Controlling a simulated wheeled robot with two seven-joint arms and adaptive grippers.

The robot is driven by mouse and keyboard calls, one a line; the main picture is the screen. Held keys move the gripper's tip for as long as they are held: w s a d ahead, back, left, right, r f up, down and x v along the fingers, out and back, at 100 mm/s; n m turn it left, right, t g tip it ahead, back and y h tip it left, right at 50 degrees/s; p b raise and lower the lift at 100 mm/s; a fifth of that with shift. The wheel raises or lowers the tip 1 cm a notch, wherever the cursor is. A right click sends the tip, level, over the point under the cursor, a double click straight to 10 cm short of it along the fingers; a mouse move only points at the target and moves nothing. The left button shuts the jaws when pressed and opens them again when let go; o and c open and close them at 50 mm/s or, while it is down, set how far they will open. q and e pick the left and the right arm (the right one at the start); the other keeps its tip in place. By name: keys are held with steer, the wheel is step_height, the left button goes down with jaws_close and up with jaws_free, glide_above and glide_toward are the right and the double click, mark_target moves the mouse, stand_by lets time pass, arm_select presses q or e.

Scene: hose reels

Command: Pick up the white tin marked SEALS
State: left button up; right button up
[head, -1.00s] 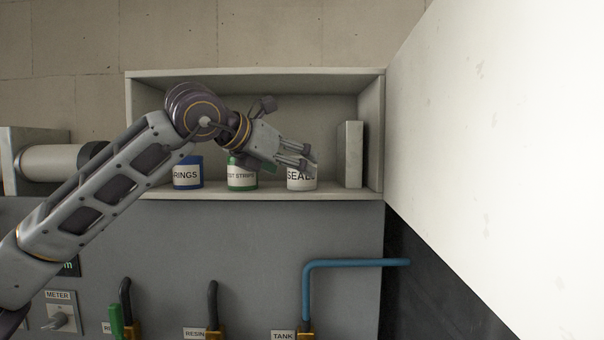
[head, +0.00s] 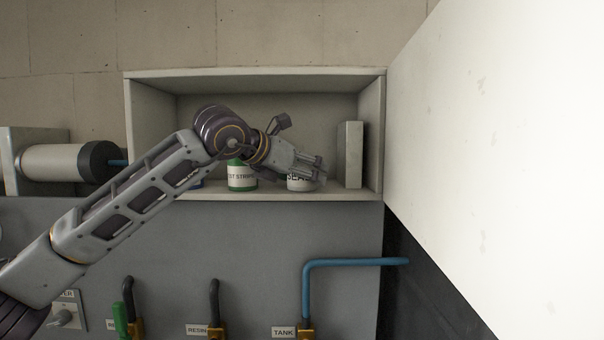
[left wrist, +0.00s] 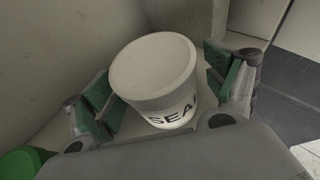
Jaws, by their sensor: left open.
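The white tin marked SEALS (head: 300,184) stands upright on the shelf, partly hidden behind my left gripper in the head view. In the left wrist view the tin (left wrist: 157,82) is between the two green-padded fingers, with its lid and part of its label showing. My left gripper (head: 318,173) is open around the tin. My right gripper is not in view.
A green-lidded tin marked TEST STRIPS (head: 242,177) stands just left; its green lid shows in the left wrist view (left wrist: 25,162). A grey upright block (head: 350,155) stands right of the tin. The shelf box (head: 250,74) has side walls and a top. A large white panel (head: 510,130) fills the right.

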arm_select(q)
steer(key=c, duration=1.2)
steer(key=shift+o, duration=0.2)
steer(key=shift+r, duration=0.15)
